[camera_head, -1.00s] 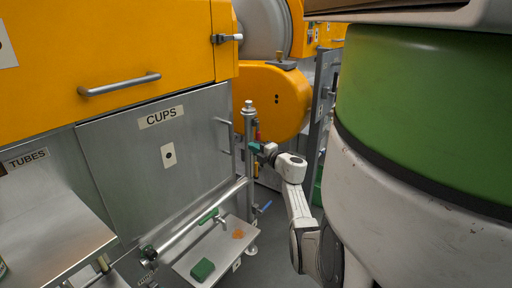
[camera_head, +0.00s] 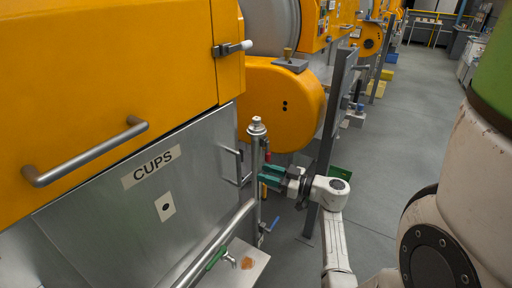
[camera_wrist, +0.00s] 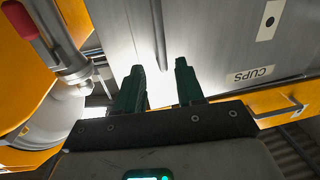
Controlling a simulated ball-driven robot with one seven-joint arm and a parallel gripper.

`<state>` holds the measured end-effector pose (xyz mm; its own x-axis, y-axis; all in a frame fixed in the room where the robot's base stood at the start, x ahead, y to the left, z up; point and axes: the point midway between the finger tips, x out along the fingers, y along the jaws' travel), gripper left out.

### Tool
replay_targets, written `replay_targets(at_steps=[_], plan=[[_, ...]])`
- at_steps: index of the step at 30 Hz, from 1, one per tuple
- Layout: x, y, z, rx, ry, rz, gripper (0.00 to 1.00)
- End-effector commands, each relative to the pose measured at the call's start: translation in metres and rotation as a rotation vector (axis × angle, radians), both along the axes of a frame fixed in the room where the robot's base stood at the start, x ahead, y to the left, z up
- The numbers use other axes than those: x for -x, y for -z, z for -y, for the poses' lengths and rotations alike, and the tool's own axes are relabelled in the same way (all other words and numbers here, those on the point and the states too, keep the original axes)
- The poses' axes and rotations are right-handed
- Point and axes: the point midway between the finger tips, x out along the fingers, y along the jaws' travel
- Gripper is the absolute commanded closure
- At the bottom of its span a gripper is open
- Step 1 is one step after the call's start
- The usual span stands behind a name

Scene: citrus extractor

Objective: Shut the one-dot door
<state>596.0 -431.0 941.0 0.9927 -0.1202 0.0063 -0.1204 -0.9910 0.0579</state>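The one-dot door is the grey metal panel marked CUPS (camera_head: 120,220), with a single black dot on a white label (camera_head: 165,207). Its bar handle (camera_head: 240,167) is at its right edge. I cannot tell whether the panel is fully flush with its frame. My gripper (camera_head: 268,177) has dark green fingers and is just right of the handle, by an upright pipe. The CUPS label (camera_wrist: 250,74) shows upside down there, to the right.
The upright pipe (camera_head: 256,150) stands between door handle and gripper. A sloping pipe (camera_head: 215,245) crosses low before the door. An orange two-dot housing (camera_head: 285,105) is behind. A grey upright panel (camera_head: 330,130) stands right of it. The floor (camera_head: 385,150) at right is clear.

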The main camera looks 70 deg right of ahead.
Motion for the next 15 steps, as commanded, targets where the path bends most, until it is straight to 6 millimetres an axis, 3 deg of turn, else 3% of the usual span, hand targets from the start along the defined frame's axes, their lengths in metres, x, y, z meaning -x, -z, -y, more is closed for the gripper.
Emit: replay_targets(at_steps=[2, 7, 15], plan=[[-0.002, -0.001, -0.009, -0.042, -0.021, -0.001, 0.62], [-0.012, -0.001, -0.011, -0.062, -0.03, 0.0, 0.62], [-0.059, -0.001, -0.006, -0.059, -0.029, -0.001, 0.62]])
